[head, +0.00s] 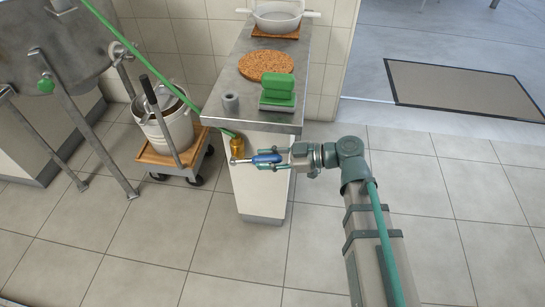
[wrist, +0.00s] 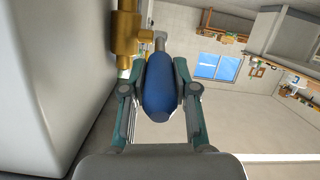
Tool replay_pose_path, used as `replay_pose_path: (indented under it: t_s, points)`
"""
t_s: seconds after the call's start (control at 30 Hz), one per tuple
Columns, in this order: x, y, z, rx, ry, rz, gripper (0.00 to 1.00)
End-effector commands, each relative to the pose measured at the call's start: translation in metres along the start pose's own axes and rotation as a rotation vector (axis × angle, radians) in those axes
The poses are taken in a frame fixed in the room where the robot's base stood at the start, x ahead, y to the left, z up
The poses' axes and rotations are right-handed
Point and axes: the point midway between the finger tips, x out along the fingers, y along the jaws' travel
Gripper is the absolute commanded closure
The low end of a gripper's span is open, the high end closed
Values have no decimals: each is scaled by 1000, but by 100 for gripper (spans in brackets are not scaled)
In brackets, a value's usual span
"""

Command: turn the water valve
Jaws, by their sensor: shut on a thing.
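The water valve is a brass body (head: 237,147) at the end of the counter block, just under the worktop edge. It also shows in the wrist view (wrist: 125,35) at the upper left. Its lever has a blue handle (wrist: 161,85), which points right from the brass body in the head view (head: 266,157). My gripper (wrist: 160,95) is shut on the blue handle, with one finger on each side. The gripper also shows in the head view (head: 275,158), reaching in from the right. A green hose (head: 165,78) runs from the upper left down to the valve.
A wheeled wooden dolly (head: 160,157) with a white bucket (head: 172,127) stands left. The tiled floor (head: 330,240) in front is clear.

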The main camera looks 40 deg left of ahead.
Motion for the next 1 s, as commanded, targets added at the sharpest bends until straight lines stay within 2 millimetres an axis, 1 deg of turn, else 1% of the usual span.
replay_pose_path:
  t_s: [0.1, 0.13, 0.27, 0.53, 0.67, 0.77, 0.87, 1.0]
  points:
    - [0, 0, 0, 0, -1, 0, 100]
    - [0, 0, 0, 0, -1, 0, 68]
    - [0, 0, 0, 0, 0, 0, 47]
    - [0, 0, 0, 0, 1, 1, 46]
    - [-5, 0, 0, 0, 1, 2, 46]
    - [-14, 0, 0, 0, 1, 2, 46]
    - [-30, 0, 0, -1, 0, 4, 46]
    - [-57, 1, 0, 0, 0, 5, 46]
